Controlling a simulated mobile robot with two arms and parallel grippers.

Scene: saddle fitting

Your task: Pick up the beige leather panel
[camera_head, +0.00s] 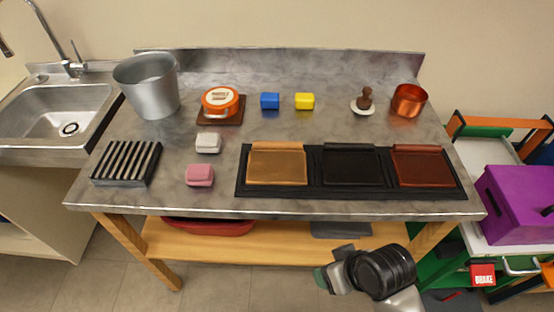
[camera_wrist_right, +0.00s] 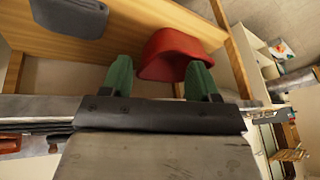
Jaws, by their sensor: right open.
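The beige leather panel (camera_head: 277,166) lies in the left compartment of a black tray (camera_head: 310,193) on the workbench. A black panel (camera_head: 348,166) lies in the middle compartment and a reddish-brown panel (camera_head: 422,168) in the right one. My right gripper (camera_head: 322,279) is in front of the bench, below its front edge and apart from the panels. Its green fingers are spread and empty in the right wrist view (camera_wrist_right: 159,66). My left gripper is not in view.
Pink (camera_head: 199,175) and white (camera_head: 208,142) blocks and a slatted rack (camera_head: 126,162) stand left of the tray. Blue (camera_head: 270,101) and yellow (camera_head: 304,101) blocks stand behind. A red object (camera_wrist_right: 172,54) is on the lower shelf. The bench's front edge (camera_head: 280,212) lies between gripper and tray.

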